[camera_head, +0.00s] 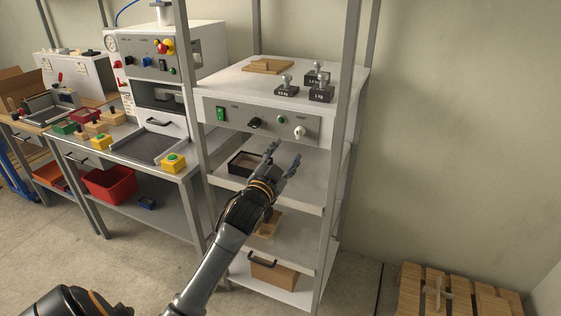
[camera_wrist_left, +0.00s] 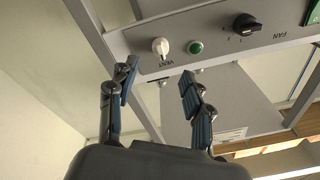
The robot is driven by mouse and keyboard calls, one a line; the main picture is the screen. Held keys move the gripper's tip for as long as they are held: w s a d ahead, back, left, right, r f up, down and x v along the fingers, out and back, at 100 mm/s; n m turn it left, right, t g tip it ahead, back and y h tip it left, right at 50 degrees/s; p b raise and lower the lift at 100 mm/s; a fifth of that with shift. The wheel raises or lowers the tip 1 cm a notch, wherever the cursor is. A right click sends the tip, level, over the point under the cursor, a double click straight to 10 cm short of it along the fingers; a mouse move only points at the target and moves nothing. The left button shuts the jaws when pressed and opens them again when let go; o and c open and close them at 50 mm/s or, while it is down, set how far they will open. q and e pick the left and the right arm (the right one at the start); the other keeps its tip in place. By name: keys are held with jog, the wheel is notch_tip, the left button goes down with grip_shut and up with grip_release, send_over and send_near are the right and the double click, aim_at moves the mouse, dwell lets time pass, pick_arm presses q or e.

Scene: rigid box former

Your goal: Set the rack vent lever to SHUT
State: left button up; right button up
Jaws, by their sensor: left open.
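The vent lever (camera_head: 299,131) is a small white knob-like lever at the right end of the grey panel (camera_head: 233,128) on the rack. In the left wrist view the white vent lever (camera_wrist_left: 161,46) is beside the printed word VENT. Its exact setting is too small to read. My left gripper (camera_head: 284,155) is open and empty, just below and in front of the panel, apart from the lever. In the left wrist view its fingers (camera_wrist_left: 158,76) are spread, with the lever beyond the gap between the tips.
A black fan knob (camera_head: 255,123), a green button (camera_head: 281,119) and a green switch (camera_head: 221,113) share the panel. Weights (camera_head: 321,91) stand on the rack top. A rack post (camera_head: 335,160) rises right of the lever. A black tray (camera_head: 243,163) lies on the shelf below.

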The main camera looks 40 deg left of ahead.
pick_arm(q)
jog(key=shift+v, duration=1.6)
